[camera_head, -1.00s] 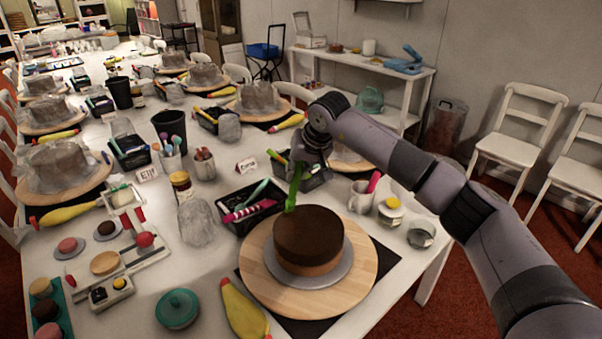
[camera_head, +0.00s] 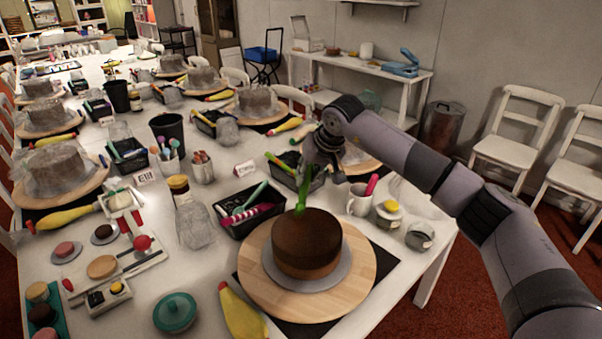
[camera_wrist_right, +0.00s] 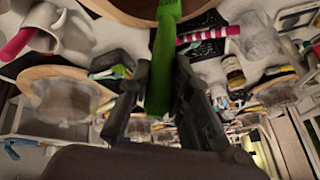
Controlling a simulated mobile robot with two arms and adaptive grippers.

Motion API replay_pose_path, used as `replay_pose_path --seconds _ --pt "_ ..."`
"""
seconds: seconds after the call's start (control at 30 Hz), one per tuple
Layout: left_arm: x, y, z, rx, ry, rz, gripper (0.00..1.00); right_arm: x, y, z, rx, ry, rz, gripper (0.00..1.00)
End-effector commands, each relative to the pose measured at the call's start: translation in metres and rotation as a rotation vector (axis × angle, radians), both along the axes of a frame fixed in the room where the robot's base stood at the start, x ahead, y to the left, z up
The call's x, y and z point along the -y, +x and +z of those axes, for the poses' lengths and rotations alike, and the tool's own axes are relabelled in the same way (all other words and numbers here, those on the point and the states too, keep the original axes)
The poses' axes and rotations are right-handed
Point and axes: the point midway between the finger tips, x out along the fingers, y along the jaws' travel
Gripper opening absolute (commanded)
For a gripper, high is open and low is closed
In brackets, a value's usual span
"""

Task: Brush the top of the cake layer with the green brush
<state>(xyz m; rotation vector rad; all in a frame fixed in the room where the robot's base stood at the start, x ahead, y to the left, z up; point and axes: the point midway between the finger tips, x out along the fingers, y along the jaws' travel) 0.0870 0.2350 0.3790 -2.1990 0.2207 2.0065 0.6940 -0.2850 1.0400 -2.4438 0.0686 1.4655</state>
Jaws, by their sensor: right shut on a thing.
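The cake layer (camera_head: 306,250), dark brown on top and lighter at its base, sits on a grey disc (camera_head: 342,274) on a round wooden turntable (camera_head: 258,286). My right gripper (camera_head: 308,170) is behind the cake and above it, shut on the green brush (camera_head: 301,196). The brush points down, and its lower end is at the cake's far top edge; I cannot tell for sure whether it touches. In the right wrist view the green brush (camera_wrist_right: 162,65) runs between the dark fingers (camera_wrist_right: 158,92). My left gripper is not in view.
A black tray (camera_head: 233,228) with a pink striped tool stands behind the turntable to the left. A white mug (camera_head: 358,203) and jars (camera_head: 389,212) stand to the right. A yellow piping bag (camera_head: 242,312) and a teal lidded pot (camera_head: 176,313) are at the front left.

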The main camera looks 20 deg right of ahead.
Motion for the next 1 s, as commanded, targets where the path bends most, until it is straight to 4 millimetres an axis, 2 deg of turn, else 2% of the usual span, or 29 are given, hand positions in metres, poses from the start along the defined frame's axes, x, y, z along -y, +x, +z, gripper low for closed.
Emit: replay_pose_path --seconds 0.27,0.73,1.0 --pt "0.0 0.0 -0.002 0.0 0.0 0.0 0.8 0.005 -0.007 0.0 0.0 -0.001 0.0 0.0" --pt "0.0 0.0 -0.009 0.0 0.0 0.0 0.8 0.009 -0.038 -0.001 0.001 0.0 0.0 0.0" --pt "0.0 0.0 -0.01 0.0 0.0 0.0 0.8 0.009 -0.046 0.0 0.0 0.0 -0.001 0.0"
